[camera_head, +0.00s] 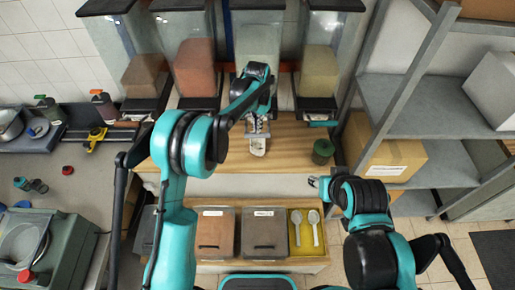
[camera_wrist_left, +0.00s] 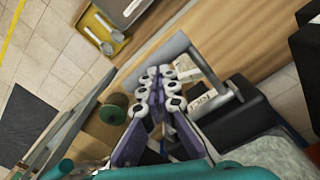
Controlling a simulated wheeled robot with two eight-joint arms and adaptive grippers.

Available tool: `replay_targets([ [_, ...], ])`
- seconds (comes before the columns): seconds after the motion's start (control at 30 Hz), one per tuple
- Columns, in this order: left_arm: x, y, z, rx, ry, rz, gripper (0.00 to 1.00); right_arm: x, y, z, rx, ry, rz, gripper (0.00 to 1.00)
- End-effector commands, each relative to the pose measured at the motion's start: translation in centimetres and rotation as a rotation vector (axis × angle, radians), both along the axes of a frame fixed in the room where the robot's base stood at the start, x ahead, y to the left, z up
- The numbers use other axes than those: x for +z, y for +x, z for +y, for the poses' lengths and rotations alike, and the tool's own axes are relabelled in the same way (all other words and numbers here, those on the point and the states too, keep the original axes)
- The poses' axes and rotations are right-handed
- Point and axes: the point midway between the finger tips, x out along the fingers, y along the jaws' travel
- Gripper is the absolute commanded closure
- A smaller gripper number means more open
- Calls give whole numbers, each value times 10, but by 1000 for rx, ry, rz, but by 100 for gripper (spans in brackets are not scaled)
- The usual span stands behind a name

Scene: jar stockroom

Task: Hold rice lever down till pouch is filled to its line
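The rice dispenser (camera_head: 257,48) is the clear bin with pale grains, third from the left at the back in the head view. In the left wrist view a "RICE" label shows on its dark base (camera_wrist_left: 245,115), beside a light grey lever (camera_wrist_left: 215,72). My left gripper (camera_head: 257,118) is in front of that base, its fingertips (camera_wrist_left: 158,72) close together beside the lever; contact is unclear. A pale pouch (camera_head: 258,147) stands on the wooden counter just below the gripper; its fill line and level cannot be read. My right gripper (camera_head: 316,182) is low at the counter's front edge, mostly hidden by its arm.
A green jar (camera_head: 322,151) stands right of the pouch on the counter (camera_head: 290,155). Other dispensers flank the rice. Below are lidded bins (camera_head: 214,232) and a yellow tray (camera_head: 301,249) with two scoops. A shelf with a cardboard box (camera_head: 397,160) stands at right.

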Motion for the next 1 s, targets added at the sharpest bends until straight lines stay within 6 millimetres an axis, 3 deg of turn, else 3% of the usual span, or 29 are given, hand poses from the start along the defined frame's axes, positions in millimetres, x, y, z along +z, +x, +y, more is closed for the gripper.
replay_targets([
  [0.63, 29, 0, 0, 0, 0, 0, 100, 12, 0, 0, 0, 0, 0, 60],
  [1.0, 27, 0, 0, 0, 0, 0, 100, 10, 0, 0, 0, 0, 0, 60],
])
